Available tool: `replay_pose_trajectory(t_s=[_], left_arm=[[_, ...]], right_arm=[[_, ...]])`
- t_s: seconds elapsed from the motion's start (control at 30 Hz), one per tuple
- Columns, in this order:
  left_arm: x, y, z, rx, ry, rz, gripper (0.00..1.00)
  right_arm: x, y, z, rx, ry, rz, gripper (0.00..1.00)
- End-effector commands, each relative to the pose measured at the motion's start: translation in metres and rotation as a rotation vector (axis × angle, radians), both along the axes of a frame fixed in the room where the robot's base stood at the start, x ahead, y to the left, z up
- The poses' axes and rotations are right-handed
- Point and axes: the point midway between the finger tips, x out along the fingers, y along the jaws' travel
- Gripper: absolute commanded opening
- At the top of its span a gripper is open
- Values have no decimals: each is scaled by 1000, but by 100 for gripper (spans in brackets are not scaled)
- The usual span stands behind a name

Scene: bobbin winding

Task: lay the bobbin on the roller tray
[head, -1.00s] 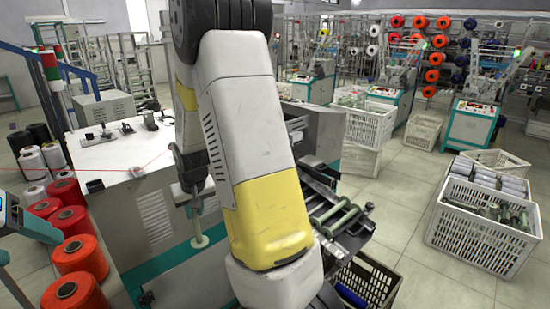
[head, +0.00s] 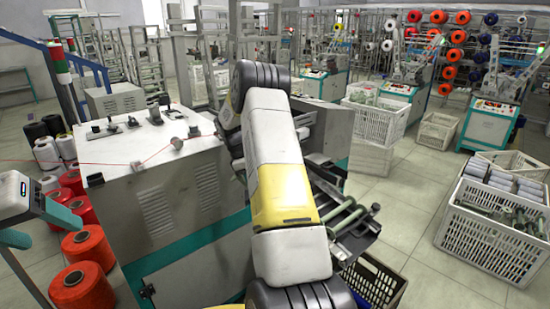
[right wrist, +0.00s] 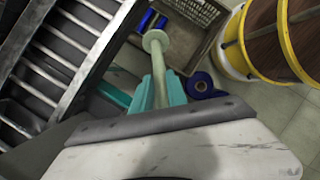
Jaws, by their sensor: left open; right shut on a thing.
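In the right wrist view my right gripper (right wrist: 161,92) is shut on a pale green bobbin (right wrist: 156,50), its flanged end sticking out past the teal fingers. My left gripper (head: 38,228) is open and empty at the far left.
A grey machine cabinet (head: 165,200) stands left of my right arm. Red yarn cones (head: 82,288) stand by its left side. A dark crate (head: 385,272) sits below the tray. A white crate (head: 490,235) is at the right, with open floor between.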

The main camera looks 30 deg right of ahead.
Motion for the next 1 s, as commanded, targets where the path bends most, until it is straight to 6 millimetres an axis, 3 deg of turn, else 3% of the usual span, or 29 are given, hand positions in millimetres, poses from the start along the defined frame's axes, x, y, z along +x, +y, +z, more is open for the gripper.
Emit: replay_pose_trajectory(t_s=[0.3,0.6,0.8,1.0], left_arm=[[0,0,0,0,0,0,64],[0,0,0,0,0,0,64],[0,0,0,0,0,0,64],[0,0,0,0,0,0,64]], right_arm=[[27,-101,-3,-378,178,453,0],[50,-200,8,-712,208,725,0],[61,-235,15,-822,200,788,0],[65,-241,10,-843,197,799,0]])
